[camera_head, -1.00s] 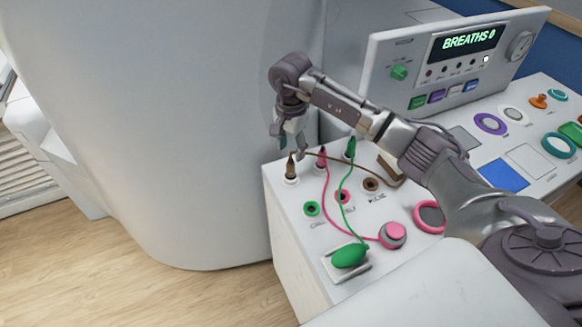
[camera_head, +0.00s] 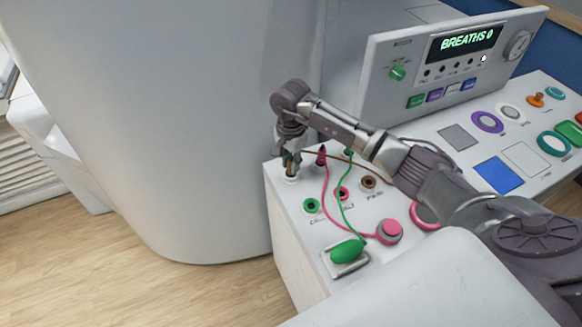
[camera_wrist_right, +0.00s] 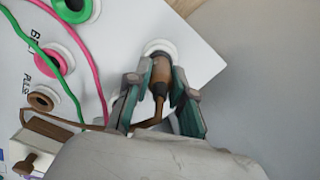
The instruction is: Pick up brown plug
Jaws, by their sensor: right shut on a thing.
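The brown plug (camera_wrist_right: 160,76) stands in a white round holder at the panel's far left corner, its brown cord trailing from it. My right gripper (camera_wrist_right: 158,90) is shut on the plug, one finger on each side. In the head view the right gripper (camera_head: 291,158) is low over the holder, and the plug (camera_head: 291,170) is partly hidden between its fingers. The plug's lower end is at the white holder (camera_head: 292,179); I cannot tell whether it is still seated. My left gripper is not in view.
A pink plug (camera_head: 321,155) and a green plug (camera_head: 349,153) stand close to the right of my gripper, their cords looping forward. Green, pink and brown sockets (camera_head: 368,182) lie in front. A large white machine (camera_head: 170,130) rises at the left.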

